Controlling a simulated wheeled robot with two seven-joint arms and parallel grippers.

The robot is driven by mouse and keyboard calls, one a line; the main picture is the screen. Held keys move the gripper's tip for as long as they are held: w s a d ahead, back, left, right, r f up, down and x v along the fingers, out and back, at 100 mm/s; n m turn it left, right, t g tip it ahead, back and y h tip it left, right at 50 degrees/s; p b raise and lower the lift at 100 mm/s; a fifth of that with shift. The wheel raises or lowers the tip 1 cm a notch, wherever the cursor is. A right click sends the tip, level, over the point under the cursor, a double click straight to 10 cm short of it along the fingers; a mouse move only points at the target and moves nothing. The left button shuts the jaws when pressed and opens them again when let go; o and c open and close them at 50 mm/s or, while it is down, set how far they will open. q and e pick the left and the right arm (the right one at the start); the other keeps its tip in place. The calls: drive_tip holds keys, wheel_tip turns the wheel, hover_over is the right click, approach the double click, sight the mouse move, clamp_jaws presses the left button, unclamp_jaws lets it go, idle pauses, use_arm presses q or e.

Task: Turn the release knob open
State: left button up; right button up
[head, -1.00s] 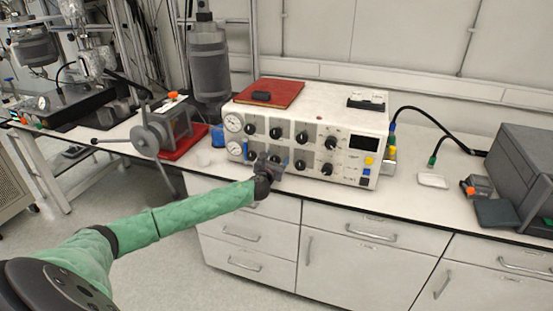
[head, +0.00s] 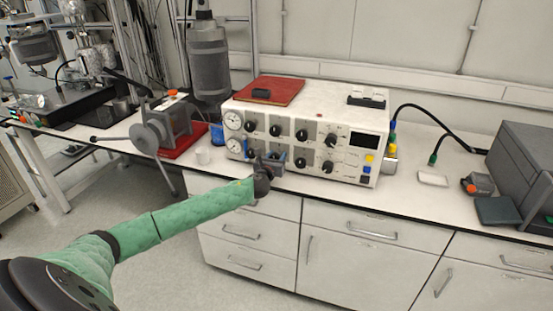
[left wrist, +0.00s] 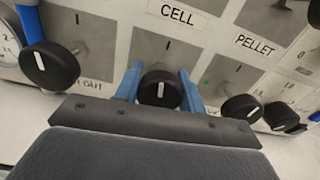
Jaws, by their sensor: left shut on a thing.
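The white control box (head: 355,100) stands on the bench with rows of black knobs on its front. My left gripper (head: 268,160) is at the lower row of knobs, second from the left. In the left wrist view the blue fingers of my left gripper (left wrist: 158,88) are on both sides of a black knob (left wrist: 157,93), shut on it. Its white line points nearly straight up. In the head view the gripper hides this knob. I cannot read a release label; "CELL" and "PELLET" show above. My right gripper is not in view.
Another black knob (left wrist: 50,68) sits close to the left of the fingers, and one (left wrist: 242,107) to the right. Bench space right of the box is partly clear.

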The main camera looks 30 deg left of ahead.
use_arm(q)
drive_tip(key=n+b, duration=0.2)
drive_tip(key=n, duration=0.7)
drive_tip(key=shift+b, duration=0.4)
drive_tip(key=shift+a+n, duration=0.1)
drive_tip(key=shift+n, duration=1)
drive_tip(key=n, duration=0.3)
drive_tip(key=shift+b, duration=0.4)
drive_tip(key=n, duration=0.4)
drive_tip(key=shift+f, duration=0.1)
drive_tip(key=shift+n, duration=1.5)
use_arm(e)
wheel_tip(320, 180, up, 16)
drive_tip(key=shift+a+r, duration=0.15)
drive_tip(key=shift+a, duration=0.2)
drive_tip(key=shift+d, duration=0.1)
